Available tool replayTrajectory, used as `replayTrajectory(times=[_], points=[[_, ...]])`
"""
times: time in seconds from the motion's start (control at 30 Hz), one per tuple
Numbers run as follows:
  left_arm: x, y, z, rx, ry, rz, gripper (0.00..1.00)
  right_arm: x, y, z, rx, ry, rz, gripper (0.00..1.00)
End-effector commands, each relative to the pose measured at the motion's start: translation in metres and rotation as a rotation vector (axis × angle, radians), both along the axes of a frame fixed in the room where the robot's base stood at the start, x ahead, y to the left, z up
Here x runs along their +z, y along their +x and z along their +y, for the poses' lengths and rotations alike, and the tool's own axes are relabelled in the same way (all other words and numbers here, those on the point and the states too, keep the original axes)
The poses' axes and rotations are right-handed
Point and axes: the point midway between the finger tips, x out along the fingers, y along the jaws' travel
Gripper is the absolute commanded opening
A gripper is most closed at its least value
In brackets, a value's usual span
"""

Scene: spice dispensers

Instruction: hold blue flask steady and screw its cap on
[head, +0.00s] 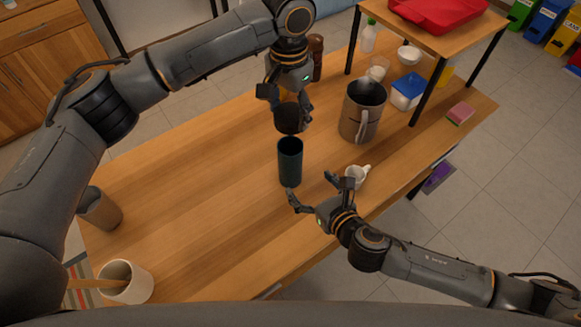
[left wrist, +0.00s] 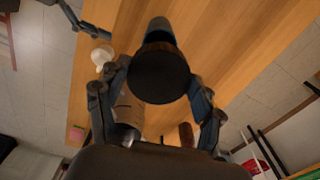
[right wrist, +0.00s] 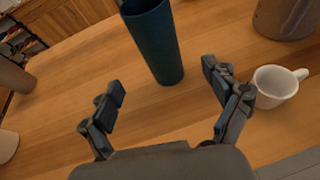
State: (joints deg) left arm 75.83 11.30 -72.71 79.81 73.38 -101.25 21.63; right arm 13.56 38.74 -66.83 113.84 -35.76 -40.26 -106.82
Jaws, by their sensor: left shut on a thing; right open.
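The blue flask (head: 290,163) stands upright and open-topped on the table; its dark teal body also shows in the right wrist view (right wrist: 153,42). My left gripper (head: 287,104) is shut on the dark cap (head: 290,119) and holds it just above the flask's mouth. In the left wrist view the cap (left wrist: 159,75) sits between the fingers and hides most of the flask (left wrist: 160,28).
A white cup (head: 355,176) stands close to my right gripper. A large grey-brown mug (head: 362,112) is right of the flask. A brown bottle (head: 315,58) is behind my left gripper. A raised shelf (head: 455,40) stands back right. The table's left middle is clear.

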Motion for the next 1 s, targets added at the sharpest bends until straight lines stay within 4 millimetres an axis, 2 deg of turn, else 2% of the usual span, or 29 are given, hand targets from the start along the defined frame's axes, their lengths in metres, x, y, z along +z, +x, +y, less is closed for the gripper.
replayTrajectory(times=[0.3,0.5,0.7,1.0], points=[[0.000,0.000,0.000,0.000,0.000,0.000,0.43,-0.022,0.050,0.026,-0.002,0.002,0.000,0.88],[0.000,0.000,0.000,0.000,0.000,0.000,0.43,-0.035,0.075,0.040,-0.001,0.002,0.001,0.88],[0.000,0.000,0.000,0.000,0.000,0.000,0.43,-0.040,0.087,0.046,0.000,0.002,0.001,0.88],[0.000,0.000,0.000,0.000,0.000,0.000,0.43,-0.041,0.089,0.047,0.000,0.002,0.002,0.88]])
